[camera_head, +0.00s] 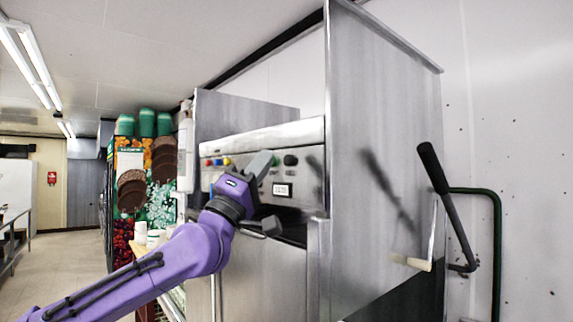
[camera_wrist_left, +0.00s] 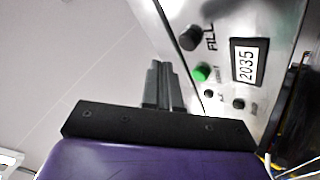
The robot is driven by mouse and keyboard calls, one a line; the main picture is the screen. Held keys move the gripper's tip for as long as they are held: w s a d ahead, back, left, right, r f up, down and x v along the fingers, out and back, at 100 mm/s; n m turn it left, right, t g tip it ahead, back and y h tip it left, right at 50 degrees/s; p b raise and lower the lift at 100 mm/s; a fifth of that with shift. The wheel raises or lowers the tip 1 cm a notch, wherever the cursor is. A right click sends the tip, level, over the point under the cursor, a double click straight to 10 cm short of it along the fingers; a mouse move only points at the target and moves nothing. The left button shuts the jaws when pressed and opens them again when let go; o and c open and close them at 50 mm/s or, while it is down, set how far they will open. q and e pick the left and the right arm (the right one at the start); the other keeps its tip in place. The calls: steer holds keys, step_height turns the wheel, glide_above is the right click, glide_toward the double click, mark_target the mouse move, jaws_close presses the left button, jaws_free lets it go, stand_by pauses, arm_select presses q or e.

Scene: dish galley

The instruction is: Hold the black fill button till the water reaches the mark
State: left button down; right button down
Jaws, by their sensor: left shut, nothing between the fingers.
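The black fill button (camera_wrist_left: 190,38), beside the word FILL, is on the metal control panel (camera_wrist_left: 215,20) in the left wrist view. In the head view a black button (camera_head: 291,160) shows at the panel's right part. My left gripper (camera_head: 262,160) is shut and empty in front of the panel, left of that button. In the left wrist view its fingertips (camera_wrist_left: 160,64) point towards the panel, below and left of the fill button, and look apart from it. A display (camera_wrist_left: 246,64) reads 2035. The water and its mark are not visible. My right gripper is not in view.
A tall metal side panel (camera_head: 375,160) and a black-handled lever (camera_head: 433,168) stand to the right.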

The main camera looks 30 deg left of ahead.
mark_target(288, 161)
arm_select(q)
steer(key=shift+w+d, duration=0.25)
steer(key=shift+w, duration=0.55)
steer(key=shift+s, duration=0.1)
steer(key=shift+f, duration=0.1)
stand_by(1.2)
steer(key=shift+w+d+b, duration=0.2)
steer(key=shift+w+b, duration=0.2)
steer(key=shift+w, duration=0.1)
